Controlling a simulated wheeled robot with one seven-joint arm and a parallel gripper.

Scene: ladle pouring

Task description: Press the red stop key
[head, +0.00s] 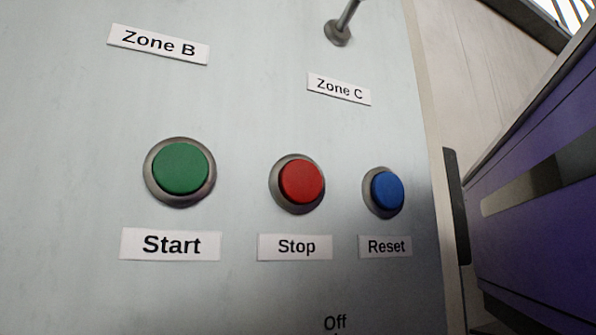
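The red stop key (302,181) is a round button in a grey metal ring, in the middle of the pale panel in the head view. A white label reading "Stop" (295,247) sits just below it. The red cap stands out from its ring. My gripper is not in view, and nothing touches or covers the red key.
A green Start button (181,168) is left of the red key and a blue Reset button (387,190) is close on its right. A metal lever (339,30) sticks out above the "Zone C" label (339,89). A purple cabinet (540,200) stands at the right.

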